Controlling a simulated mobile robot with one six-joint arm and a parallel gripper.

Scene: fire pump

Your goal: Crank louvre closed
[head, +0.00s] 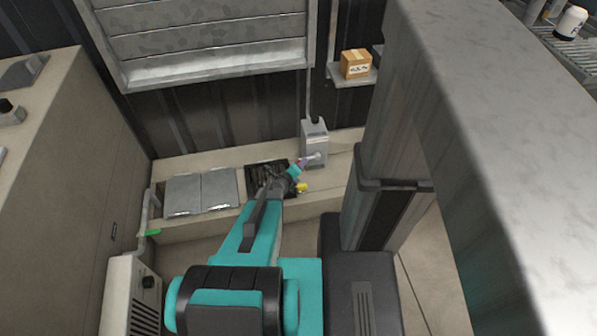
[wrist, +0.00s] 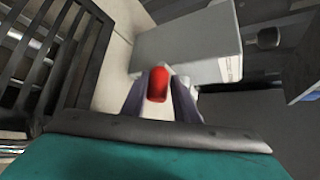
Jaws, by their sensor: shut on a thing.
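The louvre (head: 205,40) is a grey metal frame with broad horizontal slats on the back wall, at the top of the head view and cut off there. How far its slats are tilted is hard to tell. Below it, a grey crank box (head: 314,138) stands on the ledge, with a thin rod rising from its top. The box also shows in the wrist view (wrist: 195,48). My gripper (head: 301,163) is at the front of the box. In the wrist view its fingers (wrist: 160,82) are shut on a red crank knob (wrist: 157,88). The crank arm is mostly hidden.
A dark grate (head: 256,172) and two grey plates (head: 202,190) lie on the ledge left of the box. A yellow piece (head: 302,187) sits below my gripper. A cardboard box (head: 355,64) rests on a small shelf. A big grey post (head: 395,130) stands close on the right.

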